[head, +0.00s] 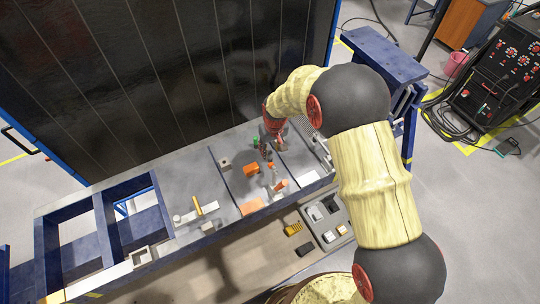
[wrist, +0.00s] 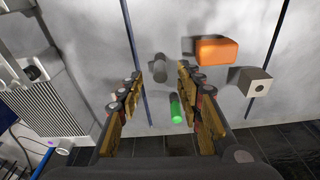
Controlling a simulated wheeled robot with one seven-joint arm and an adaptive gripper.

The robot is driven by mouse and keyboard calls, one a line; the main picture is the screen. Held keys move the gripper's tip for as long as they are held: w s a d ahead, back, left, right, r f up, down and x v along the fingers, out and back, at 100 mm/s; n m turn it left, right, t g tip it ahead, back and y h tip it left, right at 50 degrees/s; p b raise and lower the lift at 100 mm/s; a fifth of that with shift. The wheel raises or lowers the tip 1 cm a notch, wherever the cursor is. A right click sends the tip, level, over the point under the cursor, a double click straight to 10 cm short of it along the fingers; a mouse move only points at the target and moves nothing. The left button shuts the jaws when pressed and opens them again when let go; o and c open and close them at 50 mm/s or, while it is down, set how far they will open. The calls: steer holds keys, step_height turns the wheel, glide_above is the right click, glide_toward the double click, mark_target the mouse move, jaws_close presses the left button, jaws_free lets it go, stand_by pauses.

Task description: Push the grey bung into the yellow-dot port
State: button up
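A dark grey cylinder (wrist: 160,66), which looks like the grey bung, is on the grey bench top in the wrist view. My gripper (wrist: 160,77) is open, with its fingertips apart on either side of the cylinder in the picture. I cannot tell how far above it the fingers are, and no contact shows. A green cylinder (wrist: 176,109) lies closer to the gripper's base, between the fingers in the picture. In the head view my gripper (head: 267,148) is over the bench beside the back panel, and the bung cannot be made out. I cannot make out a yellow-dot port in either view.
An orange block (wrist: 216,51) and a grey block with a hole (wrist: 256,83) are right of the fingers. A finned metal part (wrist: 48,108) is at left. In the head view, a yellow bar (head: 208,207) and a grey tray (head: 326,220) are nearer the front.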

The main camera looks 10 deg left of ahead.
mark_target(270, 152)
steer(key=shift+w+a+f+p, duration=0.15)
steer(key=shift+f+p, duration=0.15)
steer(key=shift+f, duration=0.8)
steer(key=shift+w+a+f+p, duration=0.15)
steer(key=shift+f+p, duration=0.1)
steer(key=shift+f, duration=0.85)
steer(key=shift+d, duration=0.15)
steer(key=shift+c, duration=0.3)
jaws_close()
